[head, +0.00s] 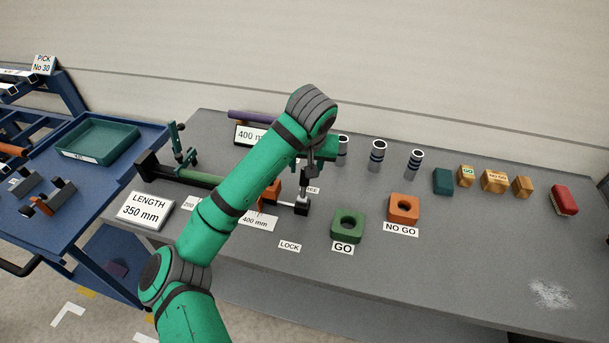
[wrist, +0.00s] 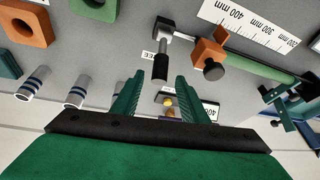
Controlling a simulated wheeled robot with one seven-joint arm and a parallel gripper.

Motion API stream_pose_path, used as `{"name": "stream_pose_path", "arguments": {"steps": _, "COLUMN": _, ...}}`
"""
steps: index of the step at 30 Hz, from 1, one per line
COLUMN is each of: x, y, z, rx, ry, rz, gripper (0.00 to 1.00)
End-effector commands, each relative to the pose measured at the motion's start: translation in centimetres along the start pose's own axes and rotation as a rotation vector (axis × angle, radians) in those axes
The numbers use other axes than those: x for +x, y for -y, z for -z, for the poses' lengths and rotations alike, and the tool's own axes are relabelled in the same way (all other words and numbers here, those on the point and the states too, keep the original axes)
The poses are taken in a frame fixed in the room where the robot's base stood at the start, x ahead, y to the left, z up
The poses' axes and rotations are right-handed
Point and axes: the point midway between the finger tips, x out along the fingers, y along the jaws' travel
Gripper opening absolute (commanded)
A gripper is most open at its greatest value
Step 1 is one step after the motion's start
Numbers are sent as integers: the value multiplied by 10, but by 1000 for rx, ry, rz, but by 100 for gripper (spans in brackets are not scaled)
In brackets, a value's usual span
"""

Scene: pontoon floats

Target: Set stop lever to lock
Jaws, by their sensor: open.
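The stop lever has a black grip (wrist: 160,66) on a thin rod from a black pivot block (wrist: 162,27). In the head view its pivot block (head: 301,208) is at the front of the length gauge, and the lever stands up beside the FREE label (wrist: 147,57). The LOCK label (head: 290,246) lies in front, toward the table's near edge. My gripper (wrist: 160,96) is open, with the grip just ahead of the gap between its green fingers. No contact shows. In the head view my gripper (head: 325,150) is partly hidden by my arm.
An orange stop block (wrist: 210,52) with a dark knob sits beside the lever on the scale. Green GO (head: 348,226) and orange NO GO (head: 404,209) blocks stand to the right. Several grey cylinders (head: 378,155) stand behind.

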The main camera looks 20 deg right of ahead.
Motion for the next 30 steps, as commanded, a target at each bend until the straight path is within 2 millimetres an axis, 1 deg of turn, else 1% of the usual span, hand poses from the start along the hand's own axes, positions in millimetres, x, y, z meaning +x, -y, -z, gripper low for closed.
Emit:
{"name": "stream_pose_path", "arguments": {"steps": 1, "x": 10, "y": 1, "z": -1, "rx": -1, "ry": 3, "rz": 1, "gripper": 40}}
{"name": "stream_pose_path", "arguments": {"steps": 6, "x": 40, "y": 0, "z": -1, "rx": -1, "ry": 3, "rz": 0, "gripper": 40}}
{"name": "stream_pose_path", "arguments": {"steps": 9, "x": 57, "y": 1, "z": -1, "rx": -2, "ry": 2, "rz": 0, "gripper": 40}}
{"name": "stream_pose_path", "arguments": {"steps": 13, "x": 73, "y": 1, "z": -1, "rx": -2, "ry": 2, "rz": 0, "gripper": 40}}
{"name": "stream_pose_path", "arguments": {"steps": 19, "x": 86, "y": -4, "z": 0, "rx": 5, "ry": 0, "rz": -3, "gripper": 40}}
{"name": "stream_pose_path", "arguments": {"steps": 27, "x": 87, "y": -5, "z": 1, "rx": 6, "ry": -1, "rz": -4, "gripper": 40}}
{"name": "stream_pose_path", "arguments": {"steps": 28, "x": 87, "y": -5, "z": 1, "rx": 6, "ry": -1, "rz": -4, "gripper": 38}}
{"name": "stream_pose_path", "arguments": {"steps": 29, "x": 87, "y": -4, "z": 0, "rx": 5, "ry": -1, "rz": -4, "gripper": 31}}
{"name": "stream_pose_path", "arguments": {"steps": 30, "x": 87, "y": -3, "z": 0, "rx": 4, "ry": -1, "rz": -3, "gripper": 21}}
